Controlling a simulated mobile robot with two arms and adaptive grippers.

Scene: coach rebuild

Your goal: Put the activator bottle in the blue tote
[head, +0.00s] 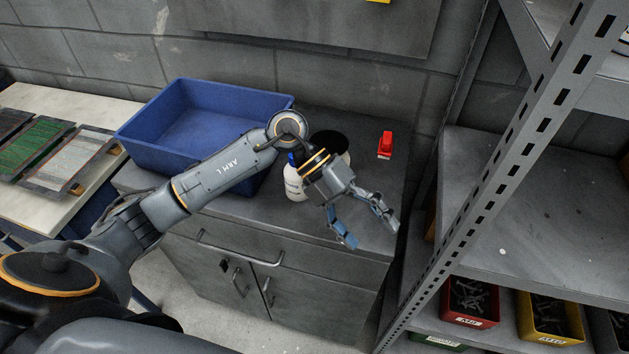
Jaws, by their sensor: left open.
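The activator bottle (294,184) looks to be the small white one with a blue top, standing upright on the grey cabinet top; my left arm hides part of it and its label is not readable. The blue tote (149,154) sits on the same cabinet to the left, and what shows of its inside is empty. My left gripper (370,231) is open and empty, above the cabinet's front right part. It is to the right of the bottle and apart from it. My right gripper is not in view.
A dark round container (331,139) stands behind my left wrist. A small red object (385,145) lies at the back right of the cabinet top (375,185). A metal shelf rack (480,150) stands close on the right. A bench with panels (35,145) is at the left.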

